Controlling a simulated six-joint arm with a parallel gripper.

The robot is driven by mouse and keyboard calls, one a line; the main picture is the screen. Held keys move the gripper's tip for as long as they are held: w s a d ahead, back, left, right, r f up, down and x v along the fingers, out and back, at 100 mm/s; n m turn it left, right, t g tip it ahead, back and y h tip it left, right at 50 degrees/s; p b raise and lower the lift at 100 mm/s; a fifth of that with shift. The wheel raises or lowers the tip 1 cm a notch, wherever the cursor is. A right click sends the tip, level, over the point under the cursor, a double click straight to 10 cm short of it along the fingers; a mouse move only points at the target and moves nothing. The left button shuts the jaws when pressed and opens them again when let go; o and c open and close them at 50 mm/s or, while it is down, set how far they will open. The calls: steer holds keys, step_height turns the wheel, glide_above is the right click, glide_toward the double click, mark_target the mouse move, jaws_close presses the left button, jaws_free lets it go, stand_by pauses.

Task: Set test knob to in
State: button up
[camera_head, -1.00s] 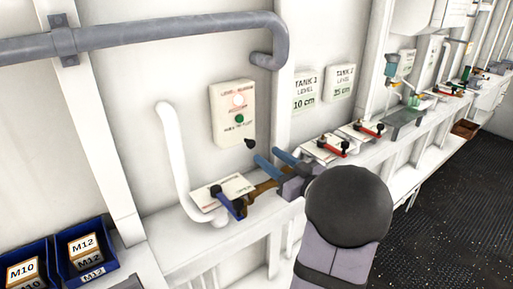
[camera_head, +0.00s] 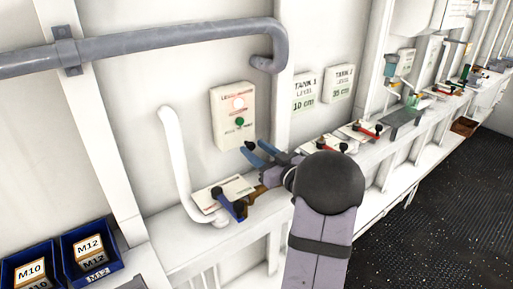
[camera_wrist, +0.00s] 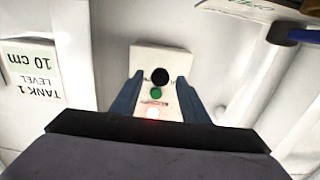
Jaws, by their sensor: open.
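The white alarm panel (camera_head: 228,105) is on the wall, with a lit red lamp (camera_head: 239,103), a green lamp (camera_head: 240,121) and a black test knob (camera_head: 249,144) at its lower edge. In the wrist view the panel (camera_wrist: 146,57) is upside down, and the round black knob (camera_wrist: 160,77) shows between the fingertips. My gripper (camera_head: 255,152) is open, its blue fingers pointing at the knob from the lower right. In the wrist view my gripper (camera_wrist: 159,75) has one finger on each side of the knob, with gaps. I cannot tell how far the knob is from the tips.
A white pipe (camera_head: 178,160) rises left of the panel. A valve with a blue handle (camera_head: 229,204) sits on the ledge below. Tank level signs (camera_head: 306,92) are to the right. Blue bins (camera_head: 85,255) stand at lower left. The wall around the panel is clear.

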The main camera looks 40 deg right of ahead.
mark_target(252, 146)
steer(key=shift+c, duration=0.5)
jaws_close()
steer(key=shift+w+b, duration=0.35)
steer(key=shift+w, duration=1.3)
steer(key=shift+r, duration=0.15)
steer(key=shift+c, duration=0.3)
jaws_free()
steer(key=shift+o, duration=0.8)
steer(key=shift+w, duration=0.15)
